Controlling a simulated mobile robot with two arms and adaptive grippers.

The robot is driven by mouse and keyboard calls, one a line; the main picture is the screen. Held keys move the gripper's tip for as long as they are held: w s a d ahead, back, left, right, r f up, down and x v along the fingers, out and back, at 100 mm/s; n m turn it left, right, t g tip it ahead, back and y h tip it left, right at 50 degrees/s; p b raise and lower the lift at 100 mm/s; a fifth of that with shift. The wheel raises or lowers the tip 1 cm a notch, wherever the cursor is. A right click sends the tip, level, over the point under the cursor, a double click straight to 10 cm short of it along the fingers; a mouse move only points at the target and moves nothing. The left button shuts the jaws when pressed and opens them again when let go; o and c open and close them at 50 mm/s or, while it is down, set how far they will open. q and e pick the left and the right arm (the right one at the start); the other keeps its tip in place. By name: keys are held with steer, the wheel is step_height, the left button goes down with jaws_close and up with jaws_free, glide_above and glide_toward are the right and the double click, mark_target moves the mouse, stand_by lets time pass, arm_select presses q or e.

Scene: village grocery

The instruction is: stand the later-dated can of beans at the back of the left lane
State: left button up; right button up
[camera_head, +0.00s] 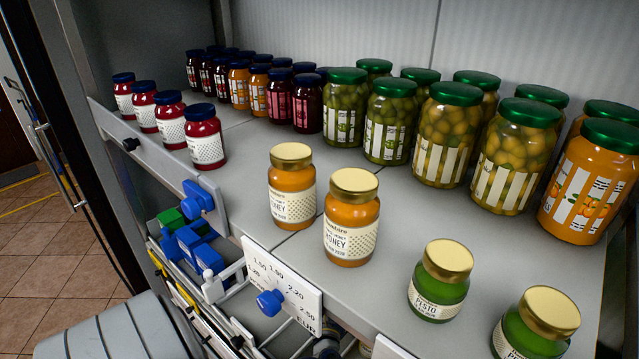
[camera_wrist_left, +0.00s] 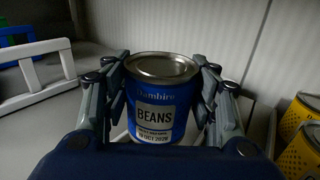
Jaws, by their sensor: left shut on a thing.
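In the left wrist view my left gripper (camera_wrist_left: 163,90) is shut on a blue can of beans (camera_wrist_left: 155,98). The can is upright between the fingers, with a silver lid and a pale label facing the camera. The label reads BEANS with a date line below it that seems to end in OCT and a year; the day is hard to read. No can of beans can be made out in the head view, and neither gripper shows there. The lanes cannot be clearly identified.
A white rail (camera_wrist_left: 38,72) stands left of the can. Yellow patterned items (camera_wrist_left: 300,150) are at the right edge. In the head view, honey jars (camera_head: 292,190), pesto jars (camera_head: 440,285) and green-lidded jars (camera_head: 447,135) fill the upper shelf (camera_head: 300,250); a lower level shows below.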

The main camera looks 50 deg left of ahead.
arm_select(q)
steer(key=w+b, duration=0.1)
steer(key=w+f+b, duration=0.1)
steer(key=w, duration=0.1)
steer(key=w+f+b, duration=0.1)
steer(key=shift+w+a+f, duration=0.1)
steer(key=shift+w+a, duration=0.1)
steer(key=shift+w, duration=0.05)
steer(key=shift+f+b, duration=0.85)
steer(key=shift+b, duration=0.2)
steer(key=shift+f+b, duration=0.4)
